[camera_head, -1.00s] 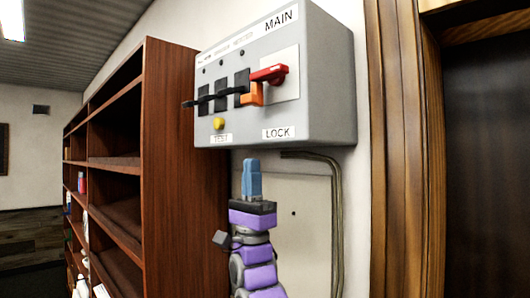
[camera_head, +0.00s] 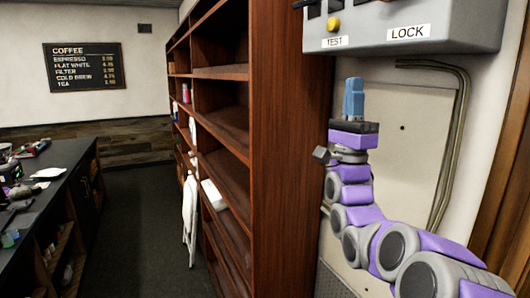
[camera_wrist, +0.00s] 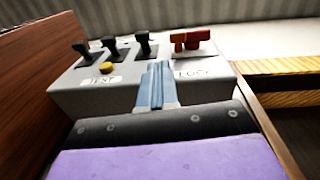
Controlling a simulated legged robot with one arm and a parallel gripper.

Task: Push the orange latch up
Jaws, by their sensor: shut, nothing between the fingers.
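The orange latch (camera_wrist: 179,40) shows small and dark in the wrist view, on the upper face of the grey switch box and close against the red handle (camera_wrist: 200,37). How far up or down it sits is hard to tell. In the head view the box (camera_head: 465,25) is cut off by the top edge, so the latch is out of frame there. My gripper (camera_head: 354,98) is shut and empty, its blue fingers pointing up below the box. In the wrist view its fingertips (camera_wrist: 157,72) show in front of the box, between the TEST and LOCK labels, apart from the latch.
Three black switches (camera_wrist: 110,46) and a yellow button (camera_wrist: 106,68) are on the box left of the latch. A tall brown shelf (camera_head: 285,130) stands close left of my arm. A conduit (camera_head: 455,130) runs down the wall at right. A dark counter (camera_head: 60,180) stands far left.

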